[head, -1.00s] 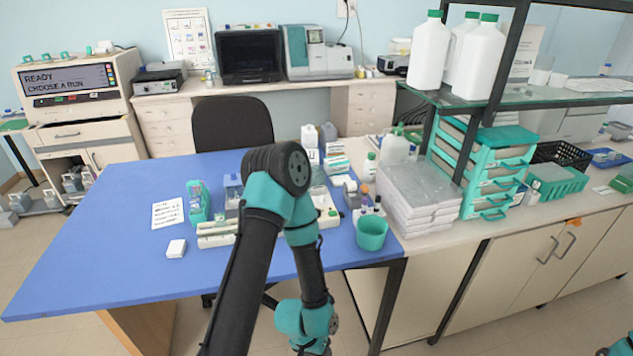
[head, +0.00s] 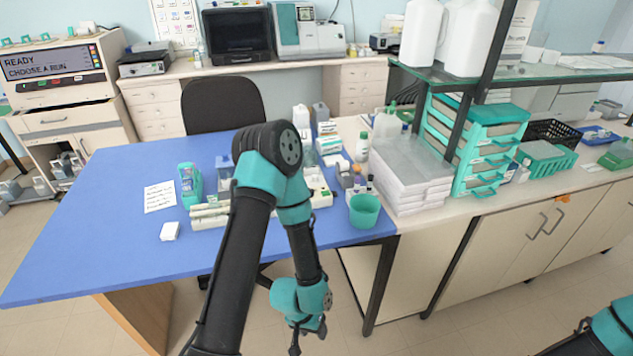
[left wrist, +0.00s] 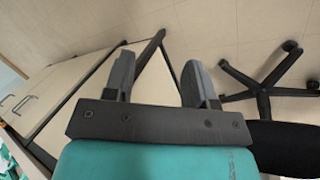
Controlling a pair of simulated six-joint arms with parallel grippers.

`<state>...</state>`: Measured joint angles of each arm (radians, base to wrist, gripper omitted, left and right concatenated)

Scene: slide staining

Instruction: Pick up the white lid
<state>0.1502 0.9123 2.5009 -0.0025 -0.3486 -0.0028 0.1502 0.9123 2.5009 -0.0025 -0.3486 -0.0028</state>
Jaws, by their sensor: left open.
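A small white block-like piece (head: 170,231), which may be the white lid, lies on the blue table near its front, left of my left arm. My left gripper (head: 308,338) hangs low in front of the table, well to the right of this piece and below the tabletop. In the left wrist view the two fingers of my left gripper (left wrist: 158,80) are apart with nothing between them. The white piece does not show there. Part of my right arm shows at the bottom right of the head view, its gripper not visible.
A long white rack (head: 208,216), a teal holder (head: 190,186) and a paper sheet (head: 159,196) are on the table. A green cup (head: 364,210) stands near the right front edge. The table's left part is clear. A black chair (head: 222,108) stands behind.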

